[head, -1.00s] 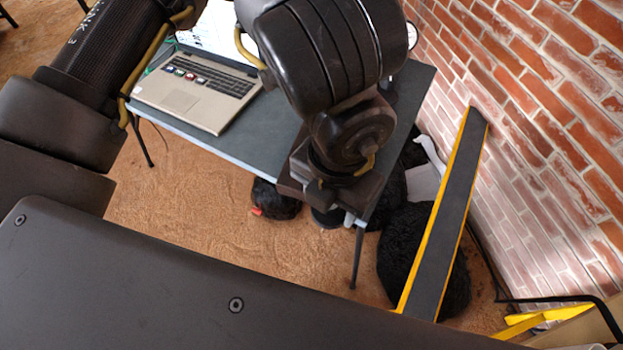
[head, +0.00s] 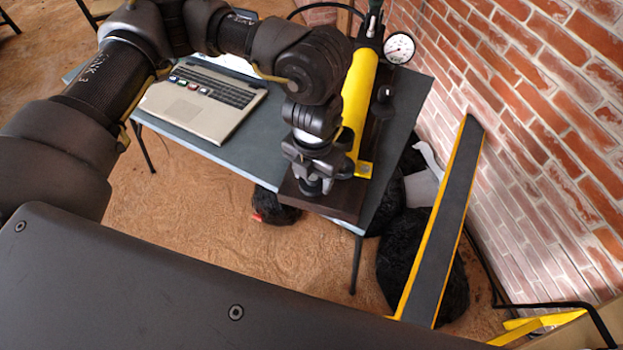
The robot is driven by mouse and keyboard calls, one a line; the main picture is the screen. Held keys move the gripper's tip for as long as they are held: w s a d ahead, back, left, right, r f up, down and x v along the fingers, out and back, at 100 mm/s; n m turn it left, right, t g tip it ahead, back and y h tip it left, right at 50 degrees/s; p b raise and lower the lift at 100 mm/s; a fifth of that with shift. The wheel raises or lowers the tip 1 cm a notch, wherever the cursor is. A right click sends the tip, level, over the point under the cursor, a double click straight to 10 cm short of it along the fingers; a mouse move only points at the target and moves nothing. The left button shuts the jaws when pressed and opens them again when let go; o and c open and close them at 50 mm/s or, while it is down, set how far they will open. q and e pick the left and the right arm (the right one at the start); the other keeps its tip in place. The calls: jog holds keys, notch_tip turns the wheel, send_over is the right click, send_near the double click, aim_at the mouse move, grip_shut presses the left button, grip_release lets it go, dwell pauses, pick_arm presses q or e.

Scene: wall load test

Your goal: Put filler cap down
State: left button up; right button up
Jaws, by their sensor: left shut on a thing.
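My left gripper (head: 314,184) points down at the near corner of the table, over a dark brown board. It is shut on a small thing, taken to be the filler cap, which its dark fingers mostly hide. I cannot tell whether the cap touches the board. A hand pump with a yellow cylinder (head: 357,95) lies just right of the gripper, on the dark board (head: 345,207). A round white gauge (head: 399,48) stands at the pump's far end. My right gripper is not in view.
An open laptop (head: 205,98) sits on the grey table (head: 262,150), left of my arm. A black and yellow beam (head: 440,225) leans near the brick wall (head: 540,110). Black bags (head: 405,262) lie beneath the table. The table's front edge is close to the gripper.

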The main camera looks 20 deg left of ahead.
aim_at(311, 183)
pick_arm(q)
jog(key=shift+w+a+f, duration=0.2)
jog(key=shift+w+f, duration=0.1)
jog(key=shift+f, duration=0.1)
notch_tip(311, 183, down, 3)
jog(key=shift+w+a+f+p, duration=0.1)
jog(key=shift+w+a+p, duration=0.05)
jog(key=shift+p, duration=0.3)
jog(key=shift+f, duration=0.1)
jog(key=shift+f, duration=0.25)
jog(key=o, duration=1)
jog(key=shift+r, duration=0.1)
jog(key=shift+r, duration=0.1)
